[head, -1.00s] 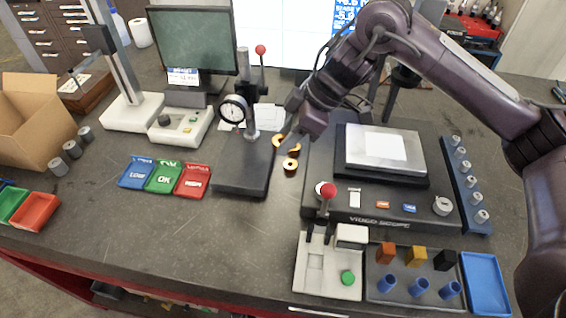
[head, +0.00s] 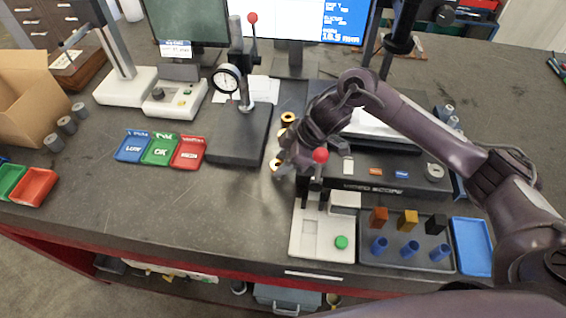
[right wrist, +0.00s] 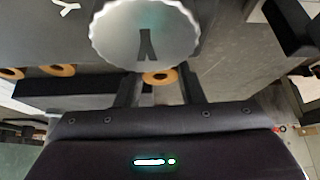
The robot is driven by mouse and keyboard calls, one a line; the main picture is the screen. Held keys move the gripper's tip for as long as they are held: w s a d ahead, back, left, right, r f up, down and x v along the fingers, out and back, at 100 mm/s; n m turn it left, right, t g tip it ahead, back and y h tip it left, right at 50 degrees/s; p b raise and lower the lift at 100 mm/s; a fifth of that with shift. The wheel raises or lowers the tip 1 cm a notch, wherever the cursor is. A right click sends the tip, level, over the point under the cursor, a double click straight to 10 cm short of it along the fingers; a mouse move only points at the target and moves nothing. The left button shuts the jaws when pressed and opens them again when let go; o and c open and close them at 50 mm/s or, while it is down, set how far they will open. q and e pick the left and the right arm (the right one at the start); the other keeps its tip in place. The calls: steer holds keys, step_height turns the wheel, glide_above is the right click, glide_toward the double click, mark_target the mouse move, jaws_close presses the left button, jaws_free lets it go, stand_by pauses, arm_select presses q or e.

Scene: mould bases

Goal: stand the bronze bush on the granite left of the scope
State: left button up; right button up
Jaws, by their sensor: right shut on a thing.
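My right gripper (head: 283,164) is low over the bench, between the dark granite slab (head: 234,150) and the video scope (head: 375,187). It is shut on a bronze bush (head: 275,165), partly hidden by the fingers. In the right wrist view a bronze ring (right wrist: 160,77) shows between the two fingers (right wrist: 158,92). Another bronze bush (head: 287,119) stands farther back, beside the slab; a further one is partly hidden by my wrist. The slab carries a dial gauge (head: 228,79) on a post. My left gripper is not in view.
Blue, green and red trays (head: 161,149) lie left of the slab. A red-knobbed lever fixture (head: 322,236) stands just in front of my right gripper. A parts tray (head: 405,258) and a blue tray (head: 471,246) are at the front right.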

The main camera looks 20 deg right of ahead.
steer(key=shift+f, duration=0.8)
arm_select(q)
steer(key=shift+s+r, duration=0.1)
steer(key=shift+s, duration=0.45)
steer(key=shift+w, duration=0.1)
arm_select(e)
steer(key=shift+f, duration=0.15)
steer(key=o, duration=1.1)
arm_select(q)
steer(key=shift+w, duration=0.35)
